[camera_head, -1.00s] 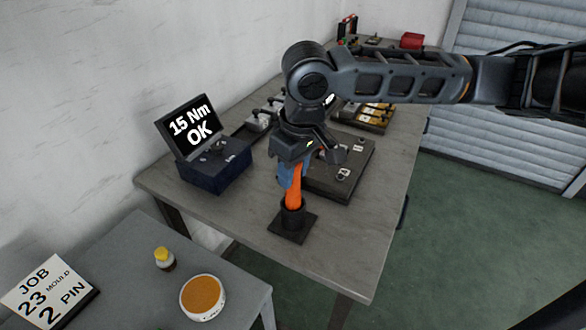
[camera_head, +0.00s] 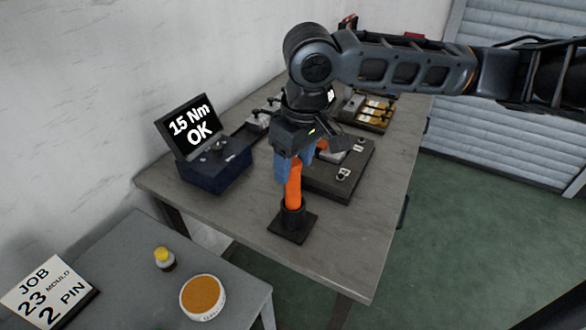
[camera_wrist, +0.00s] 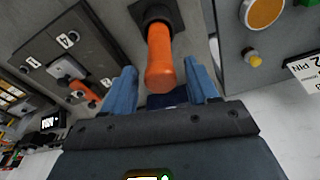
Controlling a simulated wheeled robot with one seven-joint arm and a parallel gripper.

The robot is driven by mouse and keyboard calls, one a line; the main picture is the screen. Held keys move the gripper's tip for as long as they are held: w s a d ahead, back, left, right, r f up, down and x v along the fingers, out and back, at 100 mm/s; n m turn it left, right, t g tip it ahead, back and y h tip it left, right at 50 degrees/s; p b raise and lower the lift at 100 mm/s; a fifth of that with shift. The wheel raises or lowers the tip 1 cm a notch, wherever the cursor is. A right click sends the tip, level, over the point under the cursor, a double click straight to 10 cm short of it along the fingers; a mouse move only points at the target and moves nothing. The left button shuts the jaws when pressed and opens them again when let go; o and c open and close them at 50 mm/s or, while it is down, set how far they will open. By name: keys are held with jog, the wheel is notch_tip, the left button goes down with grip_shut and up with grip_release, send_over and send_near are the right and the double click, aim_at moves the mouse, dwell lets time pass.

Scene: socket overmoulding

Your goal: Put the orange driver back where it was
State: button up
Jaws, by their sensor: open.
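The orange driver (camera_head: 293,186) stands upright in a black holder with a square base (camera_head: 291,226) near the front of the table. In the wrist view the driver (camera_wrist: 160,60) points its handle end toward my gripper. My gripper (camera_head: 292,170) is just above and behind the driver's top in the head view. In the wrist view its blue fingers (camera_wrist: 165,90) are spread apart, with the handle end between or just beyond their tips and a gap on each side. Nothing is held.
A screen reading "15 Nm OK" (camera_head: 192,126) stands on a dark blue box (camera_head: 216,172) at left. A dark plate with numbered labels (camera_head: 355,165) lies behind the holder. A lower table bears a yellow-capped bottle (camera_head: 164,258), a round orange-topped container (camera_head: 203,297) and a job sign (camera_head: 50,292).

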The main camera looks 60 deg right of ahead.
notch_tip(320, 180, up, 10)
jog(key=s, duration=0.1)
jog(key=shift+s+a+f, duration=0.15)
jog(key=shift+s+f, duration=0.05)
jog(key=shift+f, duration=0.05)
jog(key=w+a+r+m+t+y, duration=0.1)
jog(key=w+a+r+t+y, duration=0.3)
jog(key=a, duration=0.5)
jog(key=w+a+r+t+y, duration=0.3)
jog(key=w+a+t, duration=0.3)
jog(key=a, duration=0.2)
jog(key=w+a+r+m+t+y, duration=0.1)
jog(key=w+a+r+t+y, duration=0.3)
jog(key=a, duration=0.5)
jog(key=s+d+f+m+t+h, duration=0.2)
jog(key=s+f+m+h, duration=0.3)
jog(key=s+f+h, duration=0.8)
jog(key=s+d+f+n+g, duration=0.1)
jog(key=s+f+n, duration=0.2)
jog(key=s, duration=0.4)
jog(key=s+d+f+n+g+y, duration=0.1)
jog(key=s+d+f+n, duration=0.1)
jog(key=s, duration=0.6)
jog(key=s+d+f+n+y, duration=0.1)
jog(key=s+f+n, duration=0.3)
jog(key=s, duration=0.4)
jog(key=shift+d+f+g, duration=0.4)
jog(key=shift+d+f, duration=0.15)
jog(key=shift+d, duration=0.15)
